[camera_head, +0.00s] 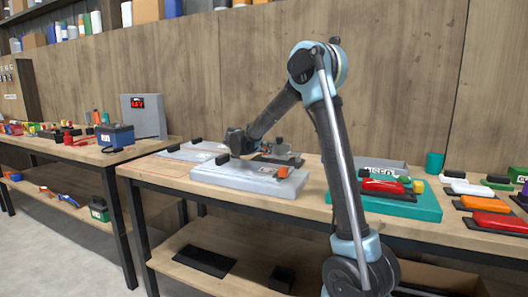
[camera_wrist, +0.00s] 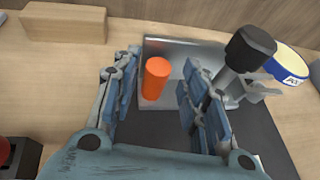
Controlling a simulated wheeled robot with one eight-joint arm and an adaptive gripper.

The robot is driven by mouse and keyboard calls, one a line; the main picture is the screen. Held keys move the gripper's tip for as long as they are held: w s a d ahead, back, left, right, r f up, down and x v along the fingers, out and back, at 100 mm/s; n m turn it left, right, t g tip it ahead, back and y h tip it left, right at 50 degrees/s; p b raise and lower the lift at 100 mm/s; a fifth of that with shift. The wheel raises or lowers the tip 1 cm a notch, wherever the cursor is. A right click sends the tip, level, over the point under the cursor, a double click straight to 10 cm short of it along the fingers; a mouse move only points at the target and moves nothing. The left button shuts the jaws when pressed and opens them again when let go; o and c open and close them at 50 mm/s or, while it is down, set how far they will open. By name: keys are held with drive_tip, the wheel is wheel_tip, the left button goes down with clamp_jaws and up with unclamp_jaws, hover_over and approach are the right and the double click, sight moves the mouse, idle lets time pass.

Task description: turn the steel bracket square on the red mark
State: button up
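In the wrist view a grey metal bracket (camera_wrist: 188,50) lies ahead of my gripper, with a flat face and a raised back. An orange cylinder (camera_wrist: 156,76) stands at its left part. My gripper (camera_wrist: 161,68) is open. The cylinder appears between its blue-padded fingers, with gaps on both sides. The right finger hides part of the bracket. In the head view my wrist (camera_head: 238,141) is over the bench, and my gripper's fingers are hard to make out. I cannot make out the red mark the task names.
A black-handled clamp (camera_wrist: 250,48) stands close right of my gripper on a dark plate (camera_wrist: 262,135). A wooden block (camera_wrist: 65,22) and a blue-yellow roll (camera_wrist: 287,64) lie beyond. In the head view a pale slab (camera_head: 235,178) and a teal tray (camera_head: 415,208) occupy the bench.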

drive_tip(key=shift+a, duration=0.2)
drive_tip(key=shift+s+a, duration=0.1)
drive_tip(key=shift+s, duration=0.05)
drive_tip(key=v, duration=1)
drive_tip(key=shift+s+r, duration=0.1)
drive_tip(key=shift+s, duration=0.15)
drive_tip(key=shift+s+a+r, duration=0.2)
drive_tip(key=shift+s+a, duration=0.05)
drive_tip(key=shift+s, duration=0.15)
